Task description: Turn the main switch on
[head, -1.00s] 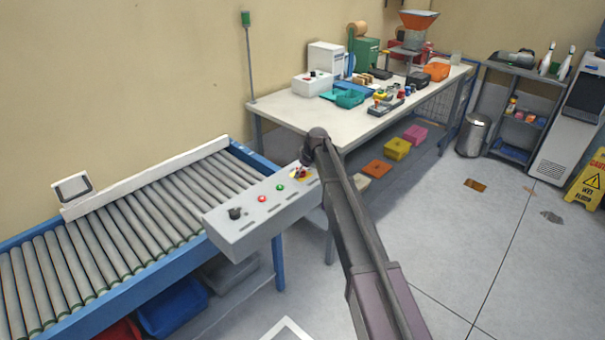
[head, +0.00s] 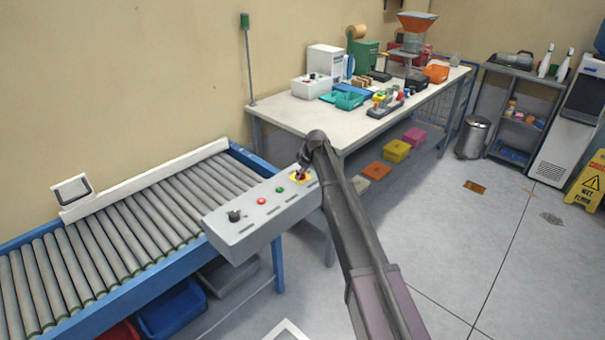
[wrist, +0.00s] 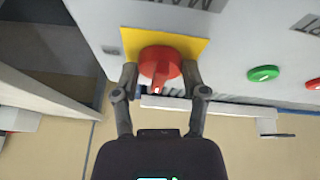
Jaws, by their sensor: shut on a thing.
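The main switch is a red rotary knob (wrist: 160,64) on a yellow plate (wrist: 199,44) on the grey control box. In the wrist view my gripper (wrist: 161,78) has one finger on each side of the knob and is shut on it. In the head view my gripper (head: 303,172) is at the right end of the control box (head: 236,245), over the yellow plate. My arm and gripper partly cover the knob there. The label by the plate is cut off in the wrist view.
A green button (head: 280,190), a red button (head: 261,201) and a black knob (head: 234,215) sit left of the switch on the box. The roller conveyor (head: 130,235) runs behind it. A white worktable (head: 330,118) with several items stands beyond.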

